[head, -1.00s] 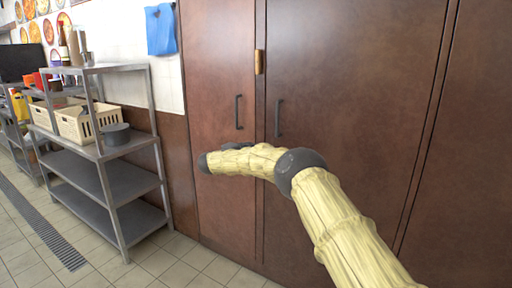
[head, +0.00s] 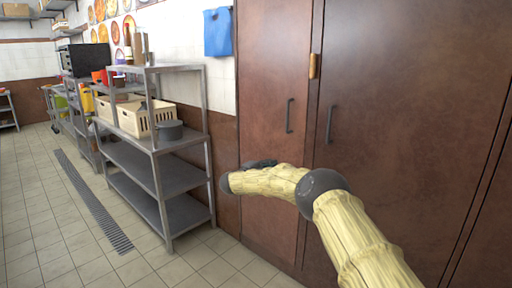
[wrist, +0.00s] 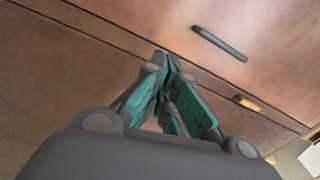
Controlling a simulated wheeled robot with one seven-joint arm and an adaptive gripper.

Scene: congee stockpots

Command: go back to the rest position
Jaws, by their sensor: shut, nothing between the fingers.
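My gripper shows in the wrist view (wrist: 166,65) with its teal-padded fingers together at the tips and nothing between them. Behind the fingers is the brown cabinet (wrist: 90,75) with a dark handle (wrist: 219,43). In the head view my yellow-sleeved arm reaches in from the lower right, bent at a dark joint. The gripper's fingers are largely hidden there, beyond the wrist end of the arm. The arm is in front of the cabinet doors (head: 390,90).
A blue cloth (head: 217,32) hangs on the wall. A floor drain (head: 92,200) crosses clear tiles at left.

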